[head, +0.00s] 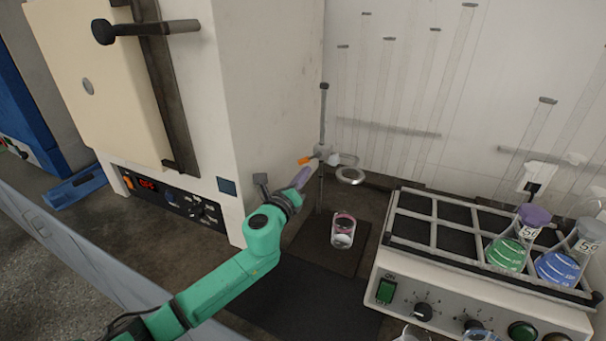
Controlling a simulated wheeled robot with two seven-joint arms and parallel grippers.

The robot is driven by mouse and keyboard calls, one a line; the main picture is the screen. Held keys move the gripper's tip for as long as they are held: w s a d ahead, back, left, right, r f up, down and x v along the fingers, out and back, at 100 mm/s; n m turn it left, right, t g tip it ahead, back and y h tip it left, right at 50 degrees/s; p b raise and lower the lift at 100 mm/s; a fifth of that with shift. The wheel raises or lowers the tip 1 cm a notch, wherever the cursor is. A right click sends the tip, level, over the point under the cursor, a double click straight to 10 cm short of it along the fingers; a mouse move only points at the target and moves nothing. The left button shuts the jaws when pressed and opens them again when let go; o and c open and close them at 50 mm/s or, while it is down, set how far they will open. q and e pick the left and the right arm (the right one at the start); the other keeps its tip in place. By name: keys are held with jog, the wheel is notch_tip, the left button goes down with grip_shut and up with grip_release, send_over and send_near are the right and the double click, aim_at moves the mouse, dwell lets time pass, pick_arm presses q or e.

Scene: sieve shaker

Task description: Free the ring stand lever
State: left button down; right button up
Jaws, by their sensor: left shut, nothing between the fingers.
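The ring stand (323,113) is a thin dark upright rod on a dark base plate, at the middle of the head view. A grey clamp (325,152) on the rod carries a metal ring (350,176) to its right. The lever (305,160) is a small orange piece on the clamp's left side. My right gripper is not in view.
A glass beaker (343,232) with reddish contents stands on the base below the ring. A large white oven (265,90) is close on the left. On the right, a shaker (455,299) holds a green flask (510,248) and a blue flask (562,266).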

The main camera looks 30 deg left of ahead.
pick_arm(q)
jog(key=shift+a+r+m+p, duration=0.3)
jog(key=shift+a+m+p, duration=0.05)
jog(key=shift+m, duration=0.55)
jog(key=shift+a+r+m+p, duration=0.4)
jog(key=shift+m+p, duration=0.15)
jog(key=shift+m, duration=0.45)
notch_tip(320, 180, up, 5)
jog(key=a+m+h+p, duration=0.1)
jog(key=m+p, duration=0.6)
jog(key=m, duration=0.4)
jog(key=s+p, duration=0.5)
jog(key=s, duration=1)
jog(key=shift+f, duration=0.4)
